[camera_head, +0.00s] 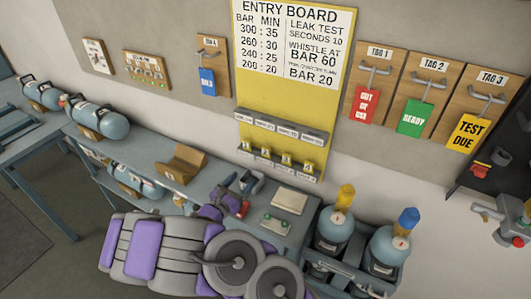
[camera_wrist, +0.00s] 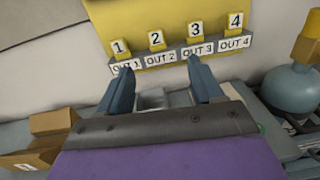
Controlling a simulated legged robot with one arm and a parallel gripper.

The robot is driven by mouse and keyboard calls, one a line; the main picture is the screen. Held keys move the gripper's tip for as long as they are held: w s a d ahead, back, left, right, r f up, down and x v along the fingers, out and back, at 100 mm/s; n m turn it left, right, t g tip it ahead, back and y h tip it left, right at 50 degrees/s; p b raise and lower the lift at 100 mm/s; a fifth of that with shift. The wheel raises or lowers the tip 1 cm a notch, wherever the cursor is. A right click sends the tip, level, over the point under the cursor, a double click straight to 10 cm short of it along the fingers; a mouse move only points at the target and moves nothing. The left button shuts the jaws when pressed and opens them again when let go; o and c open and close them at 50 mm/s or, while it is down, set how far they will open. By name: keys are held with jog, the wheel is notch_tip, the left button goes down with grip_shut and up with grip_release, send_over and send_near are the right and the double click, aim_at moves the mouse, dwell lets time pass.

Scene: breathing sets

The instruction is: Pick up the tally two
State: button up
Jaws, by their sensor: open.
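Tally two (camera_wrist: 156,40) is a yellow tag with a black 2 on a white patch. It stands in the grey rack above the OUT 2 label, between tally 1 (camera_wrist: 120,48) and tally 3 (camera_wrist: 195,30). In the head view it is small, in the lower rack (camera_head: 267,154) of the yellow entry board. My gripper (camera_wrist: 159,67) is open and empty, its two blue-grey fingers pointing towards the rack. Tally two appears beyond and above the gap between them, apart from both. In the head view my gripper (camera_head: 246,183) is below the board, partly hidden by my arm.
Tally 4 (camera_wrist: 235,21) stands at the rack's right end. An upper rack (camera_head: 280,127) sits above on the board. Below are a bench (camera_head: 290,225), a brown cradle (camera_head: 180,163) on the left and cylinders (camera_head: 335,230) in a crate on the right.

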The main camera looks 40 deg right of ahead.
jog(key=f, duration=0.1)
jog(key=b, duration=0.2)
send_near(265, 152)
jog(key=shift+n+t, duration=0.4)
jog(key=x, duration=0.8)
jog(key=shift+s+d+f, duration=0.1)
jog(key=shift+d+f, duration=0.1)
jog(key=shift+d, duration=0.2)
jog(key=shift+c, duration=0.2)
jog(key=shift+a, duration=0.1)
jog(key=c, duration=1)
jog(key=shift+o, duration=0.2)
jog(key=shift+r, duration=0.1)
